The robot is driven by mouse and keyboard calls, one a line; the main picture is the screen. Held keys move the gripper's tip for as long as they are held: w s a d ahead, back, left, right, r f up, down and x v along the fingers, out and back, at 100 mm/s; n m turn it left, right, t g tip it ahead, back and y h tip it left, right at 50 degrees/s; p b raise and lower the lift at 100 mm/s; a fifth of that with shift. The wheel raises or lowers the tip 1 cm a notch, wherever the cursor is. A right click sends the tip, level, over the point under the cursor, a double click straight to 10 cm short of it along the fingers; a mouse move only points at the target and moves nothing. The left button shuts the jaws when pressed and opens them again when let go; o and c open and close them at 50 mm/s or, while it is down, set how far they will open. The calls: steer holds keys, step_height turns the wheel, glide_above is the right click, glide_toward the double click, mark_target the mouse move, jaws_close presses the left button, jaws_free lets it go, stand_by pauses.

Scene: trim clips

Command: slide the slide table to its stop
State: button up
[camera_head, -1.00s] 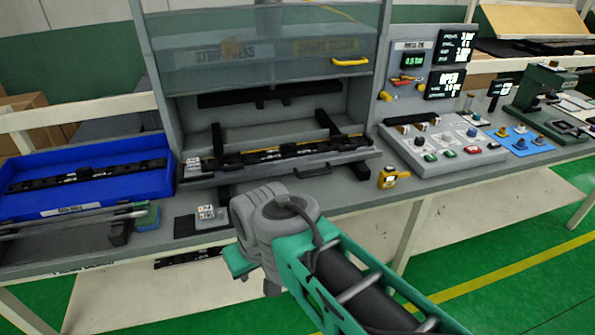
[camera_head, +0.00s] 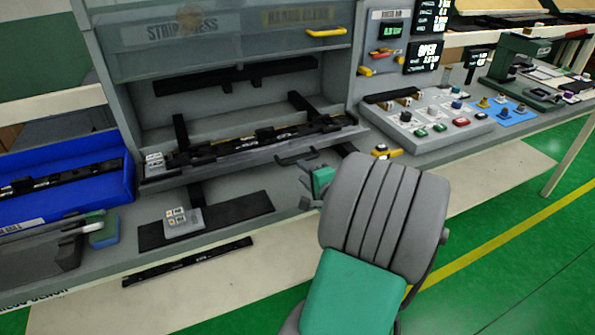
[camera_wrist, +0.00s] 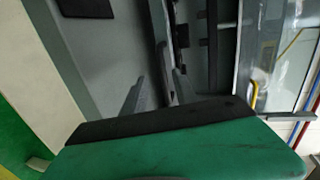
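The slide table (camera_head: 225,165) is a grey tray bearing a long black trim strip (camera_head: 265,140), pulled out at the front of the strip press below its raised clear guard. Its dark handle (camera_head: 296,157) sticks out from the front edge. My gripper (camera_head: 305,186) is just in front of and below the handle, partly hidden by my grey and green wrist. In the wrist view, its two grey fingers (camera_wrist: 157,86) stand apart, close to the slide table's edge. I cannot tell whether the handle lies between them; no hold on it shows.
A blue bin (camera_head: 60,200) with black strips stands left. A black mat with a small white-topped block (camera_head: 183,222) lies on the bench front. A button panel (camera_head: 430,125) and a yellow-black item (camera_head: 387,152) are right of the press. The guard has a yellow handle (camera_head: 326,32).

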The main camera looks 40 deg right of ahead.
steer(key=shift+m, duration=0.3)
steer(key=x, duration=0.2)
steer(key=d+x, duration=0.1)
steer(key=x, duration=0.2)
steer(key=p+x, duration=0.1)
steer(key=x, duration=0.1)
steer(key=shift+w+d+r, duration=0.15)
steer(key=shift+d+r, duration=0.05)
steer(key=shift+c, duration=0.2)
jaws_close()
stand_by(0.6)
